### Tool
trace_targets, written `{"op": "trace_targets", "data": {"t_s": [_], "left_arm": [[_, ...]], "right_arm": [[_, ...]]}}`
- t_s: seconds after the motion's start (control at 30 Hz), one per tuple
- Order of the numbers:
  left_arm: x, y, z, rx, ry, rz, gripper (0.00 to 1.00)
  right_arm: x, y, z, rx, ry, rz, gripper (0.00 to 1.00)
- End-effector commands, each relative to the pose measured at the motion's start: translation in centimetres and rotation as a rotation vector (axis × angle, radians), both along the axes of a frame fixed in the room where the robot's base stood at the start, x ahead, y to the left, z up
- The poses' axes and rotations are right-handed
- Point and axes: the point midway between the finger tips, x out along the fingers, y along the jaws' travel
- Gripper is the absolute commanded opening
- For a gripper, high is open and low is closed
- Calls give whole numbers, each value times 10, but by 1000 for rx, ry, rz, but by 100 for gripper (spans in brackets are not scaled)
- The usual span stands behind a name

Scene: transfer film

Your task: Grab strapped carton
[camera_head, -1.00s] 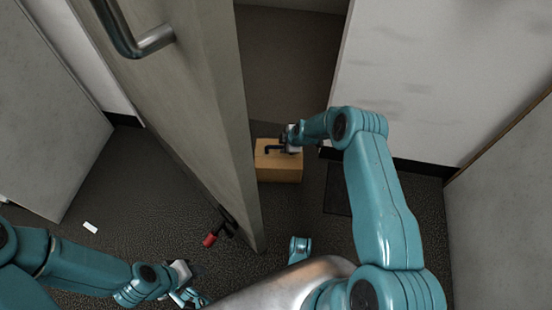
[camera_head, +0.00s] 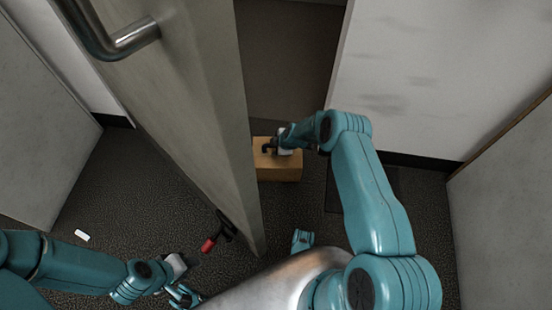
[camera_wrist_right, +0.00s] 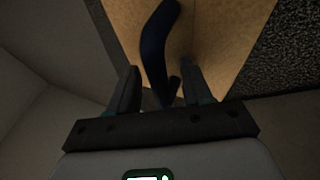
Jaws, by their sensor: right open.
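A tan carton (camera_head: 280,173) sits on the dark floor in the doorway, beside the door's free edge. In the right wrist view the carton (camera_wrist_right: 232,35) fills the upper middle, with a dark blue strap (camera_wrist_right: 153,45) arching up from its top. My right gripper (camera_head: 268,149) is over the carton's top. Its fingers (camera_wrist_right: 158,88) are open, and the strap's lower part shows between them; I cannot tell whether they touch it. My left gripper (camera_head: 184,296) is low at the bottom left, well away from the carton; its fingers are too small to judge.
A tall grey door (camera_head: 185,100) with a metal handle (camera_head: 120,40) stands open left of the carton. A red-tipped fitting (camera_head: 209,244) is at its foot. A white wall (camera_head: 420,80) rises to the right. A small white piece (camera_head: 82,235) lies on the floor at left.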

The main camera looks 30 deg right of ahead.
Motion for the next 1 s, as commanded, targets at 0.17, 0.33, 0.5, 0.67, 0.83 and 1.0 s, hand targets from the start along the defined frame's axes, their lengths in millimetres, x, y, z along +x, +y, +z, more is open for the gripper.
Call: {"op": "trace_targets", "data": {"t_s": [0.17,0.33,0.5,0.67,0.83,1.0], "left_arm": [[0,0,1,0,1,0,43],[0,0,0,0,1,0,43],[0,0,0,0,2,-1,43],[0,0,0,0,2,-1,43],[0,0,0,0,2,-1,43],[0,0,0,0,2,-1,43]], "right_arm": [[-1,0,1,1,0,-2,40],[-2,0,1,0,0,-1,0],[-1,0,1,0,0,-1,0],[-1,0,0,0,1,0,0],[0,0,0,0,1,1,0],[0,0,0,0,1,1,0]]}}
